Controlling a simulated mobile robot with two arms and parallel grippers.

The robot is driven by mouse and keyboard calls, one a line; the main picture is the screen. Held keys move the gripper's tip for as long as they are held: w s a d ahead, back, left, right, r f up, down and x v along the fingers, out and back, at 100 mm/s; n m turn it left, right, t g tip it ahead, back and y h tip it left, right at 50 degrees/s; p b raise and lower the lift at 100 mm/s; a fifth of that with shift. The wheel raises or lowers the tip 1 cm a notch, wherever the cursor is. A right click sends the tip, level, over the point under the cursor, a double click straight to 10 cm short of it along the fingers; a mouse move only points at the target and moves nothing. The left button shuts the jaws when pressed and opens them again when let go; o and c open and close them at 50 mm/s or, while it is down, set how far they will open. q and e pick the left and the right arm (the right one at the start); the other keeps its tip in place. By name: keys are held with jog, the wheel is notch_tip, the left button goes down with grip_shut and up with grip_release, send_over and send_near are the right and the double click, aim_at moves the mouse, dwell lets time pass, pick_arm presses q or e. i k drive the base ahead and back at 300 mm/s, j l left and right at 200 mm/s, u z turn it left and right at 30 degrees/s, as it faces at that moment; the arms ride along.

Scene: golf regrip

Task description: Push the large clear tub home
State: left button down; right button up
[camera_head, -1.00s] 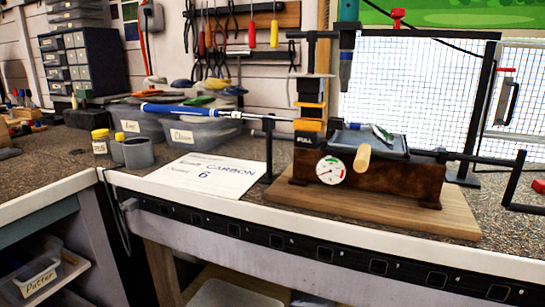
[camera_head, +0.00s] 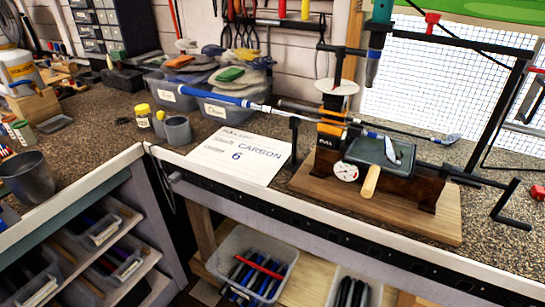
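A large clear tub (camera_head: 283,252) sits on the wooden shelf under the bench. It holds several dark and blue sticks or grips and one red one. Its near end is toward me, and how far it sits back on the shelf is hard to tell. A second clear tub (camera_head: 335,276) with dark items stands to its right, cut off by the bottom edge. Neither of my grippers is in view.
The bench front (camera_head: 330,222) overhangs the shelf. A wooden post (camera_head: 201,232) stands left of the tub. The left cabinet holds several labelled bins (camera_head: 118,262). On the bench are a clamp stand (camera_head: 385,188), a blue-gripped club (camera_head: 215,97) and a paper sheet (camera_head: 235,157).

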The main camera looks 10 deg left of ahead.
aim_at(252, 287)
jog(key=i+j+z, duration=0.1)
jog(key=z, duration=0.3)
jog(key=j+z, duration=0.25)
jog(key=z, duration=0.15)
jog(key=j+z, duration=0.45)
jog(key=z, duration=0.3)
jog(key=i+j, duration=0.05)
